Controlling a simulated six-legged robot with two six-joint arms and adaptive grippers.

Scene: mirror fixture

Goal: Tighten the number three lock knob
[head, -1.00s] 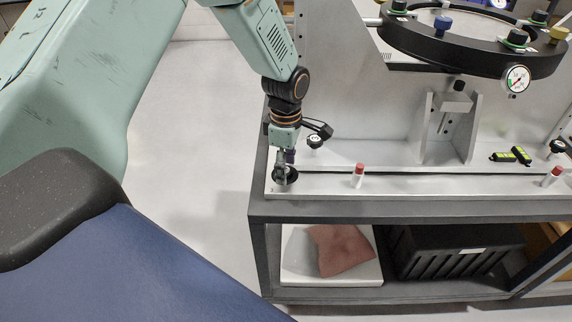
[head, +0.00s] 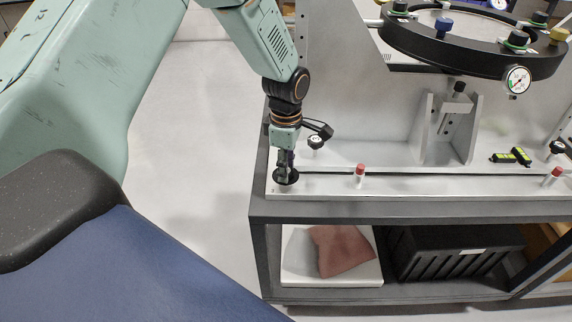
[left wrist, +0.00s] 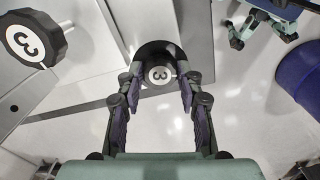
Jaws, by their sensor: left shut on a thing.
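A black round knob with a white face marked 3 (left wrist: 159,75) sits between the fingertips of my left gripper (left wrist: 160,84). In the head view the same knob (head: 287,178) is at the front left corner of the bench, with my left gripper (head: 286,170) pointing down onto it. The gripper is shut on the knob, and its fingers hide part of the rim. A second black knob marked 3 (left wrist: 28,42) shows at the upper left of the left wrist view, apart from the gripper.
The mirror fixture's black ring (head: 470,45) carries several coloured knobs and a dial gauge (head: 518,80). Red-topped posts (head: 360,172) stand along the bench's front rail. A yellow-and-black tool (head: 512,156) lies on the right. A pink cloth (head: 342,250) and a black crate (head: 455,252) are below.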

